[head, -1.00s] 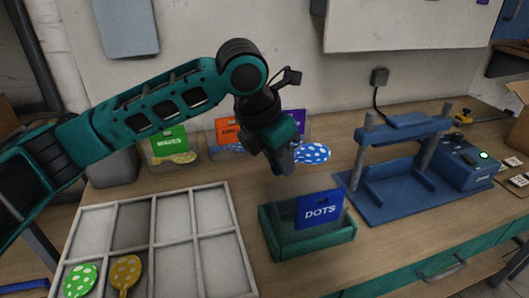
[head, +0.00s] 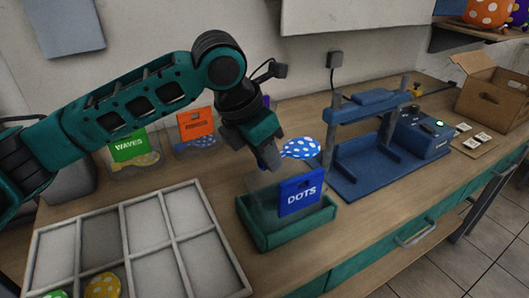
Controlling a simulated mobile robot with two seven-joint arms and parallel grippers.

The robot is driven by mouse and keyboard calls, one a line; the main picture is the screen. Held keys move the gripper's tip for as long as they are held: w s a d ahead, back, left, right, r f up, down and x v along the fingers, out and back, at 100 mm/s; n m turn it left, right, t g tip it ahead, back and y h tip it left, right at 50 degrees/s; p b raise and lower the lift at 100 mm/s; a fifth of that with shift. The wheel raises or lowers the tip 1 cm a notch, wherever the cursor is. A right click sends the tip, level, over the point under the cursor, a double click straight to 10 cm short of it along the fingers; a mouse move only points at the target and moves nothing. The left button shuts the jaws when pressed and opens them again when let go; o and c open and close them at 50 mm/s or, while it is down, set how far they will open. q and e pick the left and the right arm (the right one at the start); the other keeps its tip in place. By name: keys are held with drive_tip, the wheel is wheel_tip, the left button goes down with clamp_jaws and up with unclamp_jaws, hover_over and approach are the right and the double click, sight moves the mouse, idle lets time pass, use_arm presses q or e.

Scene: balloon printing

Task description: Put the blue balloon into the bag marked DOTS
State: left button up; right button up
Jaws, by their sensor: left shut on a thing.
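The blue balloon (head: 301,148) with white dots is flat and held at its neck in my left gripper (head: 270,163), which is shut on it. The balloon sticks out to the right of the fingers, above and behind the DOTS bag. The bag marked DOTS (head: 300,193) has a blue label and clear sides, and stands in a green holder (head: 287,236). My gripper is above the bag's back left part; its fingertips are partly hidden. My right gripper is not in view.
A grey divided tray (head: 160,237) with a yellow dotted balloon (head: 103,286) lies at the left. The WAVES bag (head: 129,147) and an orange-labelled bag (head: 196,125) stand behind. A blue press (head: 372,176) stands right of the holder. A cardboard box (head: 492,98) is at the far right.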

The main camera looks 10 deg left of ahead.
sight(267, 195)
use_arm(q)
wheel_tip(267, 195, down, 6)
drive_tip(key=b, duration=0.7)
wheel_tip(267, 195, down, 2)
drive_tip(key=shift+f+p, duration=0.15)
drive_tip(key=shift+p, duration=0.15)
drive_tip(key=shift+f, duration=0.65)
drive_tip(key=o, duration=0.9)
